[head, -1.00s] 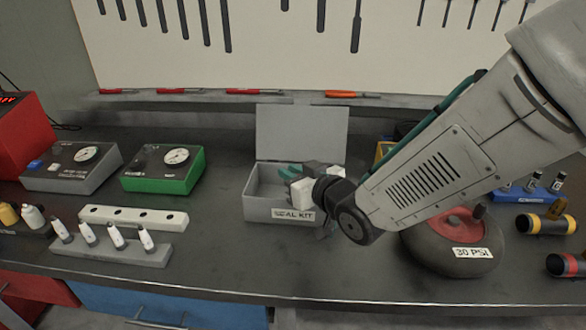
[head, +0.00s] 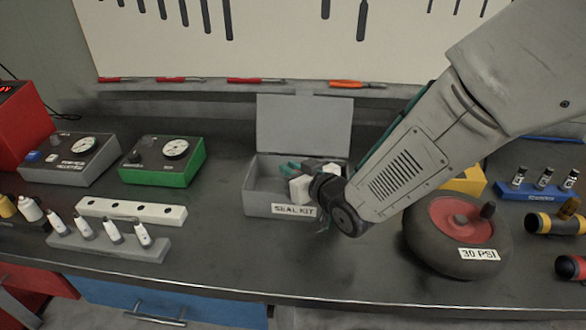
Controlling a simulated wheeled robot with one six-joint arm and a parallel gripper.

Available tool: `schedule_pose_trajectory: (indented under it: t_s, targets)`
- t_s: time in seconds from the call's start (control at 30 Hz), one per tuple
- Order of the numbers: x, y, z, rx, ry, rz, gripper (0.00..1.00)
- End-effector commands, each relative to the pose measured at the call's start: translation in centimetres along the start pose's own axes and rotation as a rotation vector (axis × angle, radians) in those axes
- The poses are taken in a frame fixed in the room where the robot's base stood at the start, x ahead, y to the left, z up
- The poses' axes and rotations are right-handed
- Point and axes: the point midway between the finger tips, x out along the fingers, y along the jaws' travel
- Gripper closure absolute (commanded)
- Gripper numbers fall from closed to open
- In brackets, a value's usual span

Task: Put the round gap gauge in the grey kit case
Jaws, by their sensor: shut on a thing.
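The grey kit case (head: 268,207), labelled SEAL KIT, stands on the bench with its lid (head: 304,127) raised at the back. My gripper (head: 294,172) is over the right part of the case's opening, its teal fingertips pointing to the left. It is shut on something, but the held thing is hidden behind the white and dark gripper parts. The round gap gauge cannot be made out in this view. The left part of the case's inside shows and looks empty.
A wheel marked 30 PSI (head: 457,237) lies right of the case under my arm. A green gauge box (head: 163,161) and a white block with holes (head: 130,212) are to the left. The bench front before the case is clear.

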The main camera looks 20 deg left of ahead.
Motion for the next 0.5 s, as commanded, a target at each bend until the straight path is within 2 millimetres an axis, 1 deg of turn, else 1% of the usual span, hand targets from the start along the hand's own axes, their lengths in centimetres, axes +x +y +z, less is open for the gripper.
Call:
schedule_pose_trajectory:
  t_s: [0.3,0.4,0.43,0.47,0.5]
  targets:
    - [0.16,0.1,1.01,0.0,-0.001,0.001,1.0]
    - [0.15,0.11,1.03,0.0,-0.001,0.001,1.0]
    - [0.14,0.11,1.06,0.0,-0.002,0.001,0.78]
    - [0.14,0.11,1.07,0.0,-0.002,0.002,0.69]
    - [0.14,0.11,1.09,0.0,-0.002,0.002,0.64]
